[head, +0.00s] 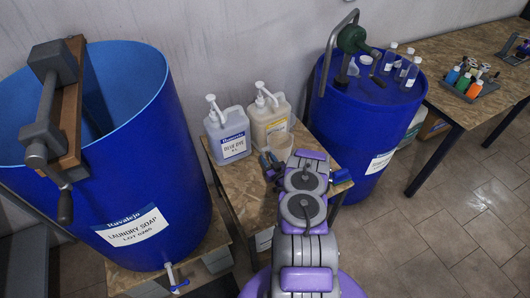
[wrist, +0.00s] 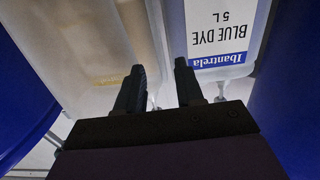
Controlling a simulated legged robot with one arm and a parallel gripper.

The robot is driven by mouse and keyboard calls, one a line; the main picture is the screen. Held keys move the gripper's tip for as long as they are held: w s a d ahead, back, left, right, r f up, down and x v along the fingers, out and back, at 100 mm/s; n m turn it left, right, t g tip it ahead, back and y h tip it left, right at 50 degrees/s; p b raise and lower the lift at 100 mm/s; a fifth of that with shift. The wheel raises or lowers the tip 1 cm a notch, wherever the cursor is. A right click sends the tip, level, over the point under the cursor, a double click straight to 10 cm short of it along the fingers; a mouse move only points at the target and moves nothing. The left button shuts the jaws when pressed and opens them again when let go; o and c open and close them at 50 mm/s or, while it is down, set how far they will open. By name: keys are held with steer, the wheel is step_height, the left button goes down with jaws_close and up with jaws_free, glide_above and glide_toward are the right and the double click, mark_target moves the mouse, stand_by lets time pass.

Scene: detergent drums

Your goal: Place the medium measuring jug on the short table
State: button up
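A translucent cup-shaped jug (head: 281,147) stands by the dye bottles on the small wooden table (head: 243,192); I cannot tell if it is the medium measuring jug. My gripper (head: 270,163) is over this table, just in front of and left of the jug in the head view. In the wrist view my gripper (wrist: 158,85) has its two dark fingers apart, with no object clearly held between them. A pale translucent surface fills the left of that view; I cannot tell if it is the jug or a bottle. My arm hides part of the table.
A blue dye bottle (head: 228,135) and a yellow-labelled bottle (head: 269,118) stand on the small table. An open blue drum (head: 150,130) with a crank is at left. A closed blue drum (head: 360,115) carries several clear vessels. A longer table (head: 460,52) is at right, beside open floor.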

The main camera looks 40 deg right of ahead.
steer(key=p+v, duration=0.2)
steer(key=v, duration=0.5)
steer(key=w+a+r+n+g+y, duration=0.2)
steer(key=w+a+r+g, duration=0.15)
steer(key=w+r, duration=0.7)
steer(key=a+r+g+y, duration=0.1)
steer(key=a+r+g, duration=0.5)
steer(key=a+r, duration=0.65)
steer(key=s+a+r+g, duration=0.2)
steer(key=s+a+r, duration=0.45)
steer(key=s, duration=0.25)
steer(key=s+a+r+g, duration=0.3)
steer(key=s+a+r, duration=0.2)
steer(key=s+r, duration=0.25)
steer(key=s+a+r+g, duration=0.1)
steer(key=s+a+r, duration=0.1)
steer(key=s, duration=0.7)
steer(key=s+a+r+g+y, duration=0.1)
steer(key=s+a, duration=0.3)
steer(key=s, duration=0.5)
steer(key=s+a+r+g, duration=0.2)
steer(key=s+a+r, duration=0.1)
steer(key=s, duration=0.6)
steer(key=shift+a+n+g, duration=0.35)
steer(key=shift+a+n, duration=0.05)
